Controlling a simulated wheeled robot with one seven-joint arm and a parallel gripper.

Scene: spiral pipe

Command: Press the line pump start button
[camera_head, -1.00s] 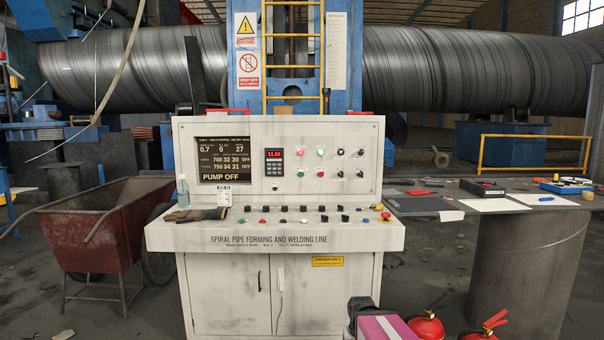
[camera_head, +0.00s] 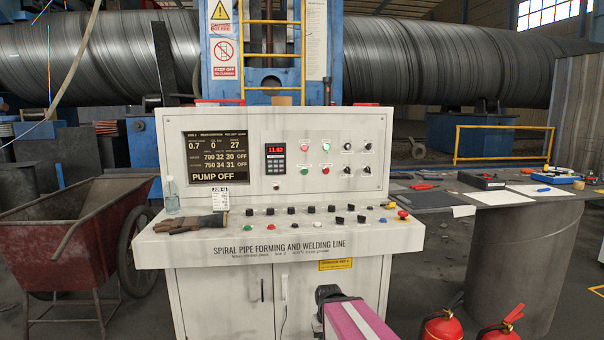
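The control console (camera_head: 255,251) stands ahead, its front lettered "SPIRAL PIPE FORMING AND WELDING LINE". Its screen (camera_head: 216,156) reads "PUMP OFF". Labels are too small to read, so I cannot tell which is the pump start button. A pink and dark part of my arm shows at bottom centre; my gripper's fingers are not visible.
A rusty wheelbarrow (camera_head: 60,235) stands left. Red fire extinguishers (camera_head: 443,326) stand lower right, before a table (camera_head: 520,215) with tools.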

